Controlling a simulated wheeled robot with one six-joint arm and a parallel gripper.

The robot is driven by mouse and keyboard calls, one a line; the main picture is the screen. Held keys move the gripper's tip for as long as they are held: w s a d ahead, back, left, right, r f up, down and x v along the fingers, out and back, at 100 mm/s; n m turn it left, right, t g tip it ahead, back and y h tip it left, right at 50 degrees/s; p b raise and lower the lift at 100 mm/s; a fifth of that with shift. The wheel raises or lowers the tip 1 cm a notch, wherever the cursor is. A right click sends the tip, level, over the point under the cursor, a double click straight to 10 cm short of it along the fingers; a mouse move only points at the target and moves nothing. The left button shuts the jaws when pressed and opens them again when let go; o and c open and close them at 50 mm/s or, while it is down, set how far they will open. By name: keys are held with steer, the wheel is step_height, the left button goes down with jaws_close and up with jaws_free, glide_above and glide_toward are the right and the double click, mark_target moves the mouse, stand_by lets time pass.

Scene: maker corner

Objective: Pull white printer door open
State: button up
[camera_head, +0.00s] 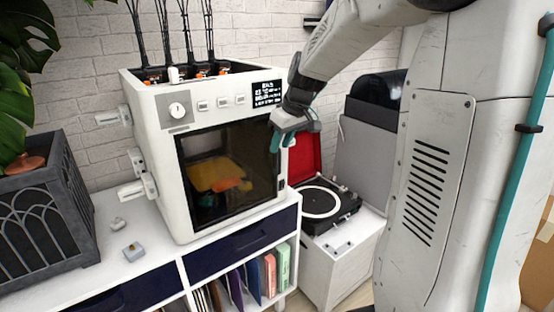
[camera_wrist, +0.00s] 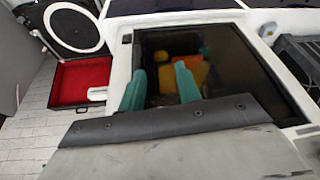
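The white printer (camera_head: 158,150) stands on a low shelf unit. Its door has a dark glass window (camera_head: 215,205) and appears closed, with yellow and orange shapes showing through the glass. A small dark part (camera_head: 281,183) is on the door's right side. My gripper (camera_head: 281,142) is in front of the door's upper right corner, its teal fingers pointing down. In the wrist view the fingers (camera_wrist: 160,88) are apart with nothing visible between them, over the edge of the dark window (camera_wrist: 225,60). Whether they touch the door cannot be told.
A record player (camera_head: 322,203) with a red-lined lid stands on a white cabinet to the right. A planter (camera_head: 45,215) is at the left. Small parts (camera_head: 133,251) lie on the shelf top (camera_head: 165,262). Books fill the shelf below. My arm comes in from the right.

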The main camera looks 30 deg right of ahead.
glide_toward(280, 170)
steer(key=w+f, duration=0.2)
steer(key=f, duration=0.1)
steer(key=w+f, duration=0.2)
steer(key=shift+a+f, duration=0.25)
steer(key=shift+a, duration=0.15)
jaws_close()
